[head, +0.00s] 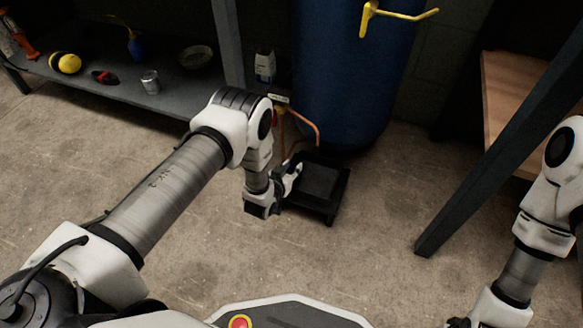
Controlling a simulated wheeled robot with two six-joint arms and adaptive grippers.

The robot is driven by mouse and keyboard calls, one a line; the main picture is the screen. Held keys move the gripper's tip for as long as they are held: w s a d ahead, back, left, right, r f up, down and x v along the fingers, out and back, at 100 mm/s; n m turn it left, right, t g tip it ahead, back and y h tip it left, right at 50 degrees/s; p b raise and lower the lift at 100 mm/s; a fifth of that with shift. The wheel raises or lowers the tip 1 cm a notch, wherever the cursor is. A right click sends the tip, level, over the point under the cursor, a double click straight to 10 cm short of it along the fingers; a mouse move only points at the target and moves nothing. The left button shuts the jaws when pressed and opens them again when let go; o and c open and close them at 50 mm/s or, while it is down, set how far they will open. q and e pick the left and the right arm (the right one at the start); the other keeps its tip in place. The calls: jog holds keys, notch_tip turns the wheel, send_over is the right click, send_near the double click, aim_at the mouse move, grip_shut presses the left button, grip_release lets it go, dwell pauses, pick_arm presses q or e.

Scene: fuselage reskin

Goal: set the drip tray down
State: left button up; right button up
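A dark, square, tray-like piece (319,181), which looks like the drip tray, is low over the floor in front of the blue tank. It looks level, with short leg-like parts at its corners; I cannot tell whether a tray rests on a separate stand there. My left gripper (291,179) reaches down to its left edge and appears to touch it. The fingers are small and dark against it, so their closure is unclear. My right gripper (458,323) is only partly in view at the bottom edge, away from the tray.
The blue tank (350,70) with a yellow valve handle (400,13) stands behind. A copper pipe (302,122) bends down near the tray. A grey shelf (120,85) holds several items at left. A dark slanted beam (500,150) stands at right. The concrete floor in front is clear.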

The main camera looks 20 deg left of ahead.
pick_arm(q)
jog(key=shift+s+r+p, duration=0.3)
jog(key=shift+r+p, duration=0.05)
jog(key=shift+p, duration=0.05)
jog(key=s+a+r+g+p, duration=0.1)
jog(key=s+g, duration=0.3)
jog(key=s, duration=0.8)
jog(key=s+a+r+g+p, duration=0.1)
jog(key=s+r+g, duration=0.3)
jog(key=s, duration=0.9)
jog(key=s+a+r+g+y+p, duration=0.1)
jog(key=s+g, duration=0.4)
jog(key=s, duration=0.7)
jog(key=shift+s+a+r+g+p, duration=0.15)
jog(key=shift+a+r+g+p, duration=0.3)
jog(key=shift+r+p, duration=0.6)
jog(key=shift+o, duration=0.4)
jog(key=shift+f, duration=0.2)
